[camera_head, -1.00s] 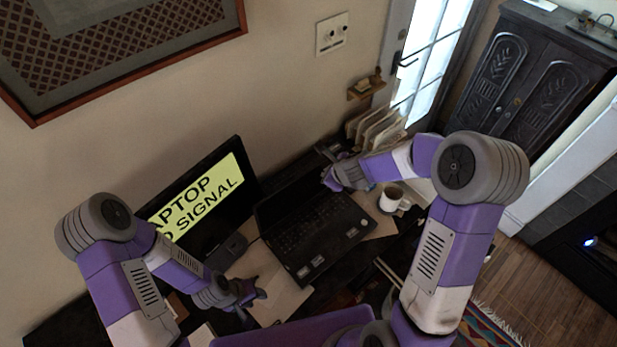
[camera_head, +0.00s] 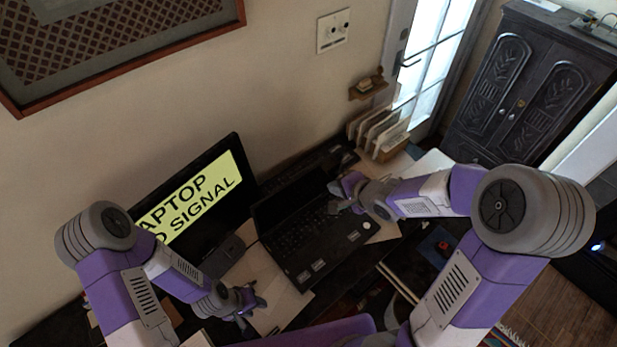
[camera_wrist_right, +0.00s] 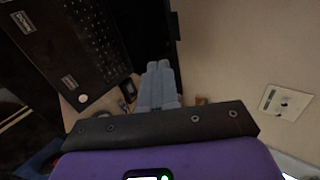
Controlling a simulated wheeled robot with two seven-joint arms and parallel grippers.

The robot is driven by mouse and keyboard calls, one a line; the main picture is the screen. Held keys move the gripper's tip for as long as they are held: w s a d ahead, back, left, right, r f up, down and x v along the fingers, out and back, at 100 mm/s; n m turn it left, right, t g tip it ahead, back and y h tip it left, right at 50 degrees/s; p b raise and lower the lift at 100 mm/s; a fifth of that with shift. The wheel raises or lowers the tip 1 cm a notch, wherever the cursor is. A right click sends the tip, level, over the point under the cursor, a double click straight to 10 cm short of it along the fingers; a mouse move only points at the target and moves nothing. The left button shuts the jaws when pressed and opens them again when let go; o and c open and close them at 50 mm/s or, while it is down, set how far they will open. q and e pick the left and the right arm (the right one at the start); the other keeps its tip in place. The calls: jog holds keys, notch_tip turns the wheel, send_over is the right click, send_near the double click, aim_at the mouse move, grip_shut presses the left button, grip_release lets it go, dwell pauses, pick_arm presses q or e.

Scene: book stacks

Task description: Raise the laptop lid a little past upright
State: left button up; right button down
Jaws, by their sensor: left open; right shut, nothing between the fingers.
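The black laptop (camera_head: 308,240) sits open on the desk, its keyboard facing up. Its dark lid (camera_head: 285,203) stands up along the keyboard's far side; its exact angle is hard to tell. In the right wrist view the keyboard (camera_wrist_right: 98,32) is at upper left and the lid (camera_wrist_right: 154,30) shows as a narrow dark strip. My right gripper (camera_head: 336,198) is shut and empty at the laptop's right end. Its fingers (camera_wrist_right: 158,68) overlap the lid's near end in the picture; I cannot tell if they touch. My left gripper (camera_head: 256,306) is open above papers, left of the laptop.
A monitor (camera_head: 205,200) reading "LAPTOP NO SIGNAL" stands left of the laptop. A file rack (camera_head: 378,132) with papers stands behind at the right, by the wall. Papers (camera_head: 278,300) lie in front on the left. My right forearm covers the desk right of the laptop.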

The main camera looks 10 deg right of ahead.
pick_arm(q)
notch_tip(320, 180, down, 3)
jog(key=b, duration=0.3)
jog(key=shift+r+p, duration=0.25)
jog(key=shift+p, duration=0.1)
pick_arm(e)
jog(key=shift+n, duration=0.3)
jog(key=x, duration=0.4)
jog(key=r+x, duration=0.1)
jog(key=x, duration=0.3)
jog(key=a+x, duration=0.1)
jog(key=x, duration=0.3)
jog(key=shift+w+r, duration=0.25)
jog(key=shift+w, duration=0.15)
jog(key=shift+w+a, duration=0.25)
jog(key=shift+w, duration=0.25)
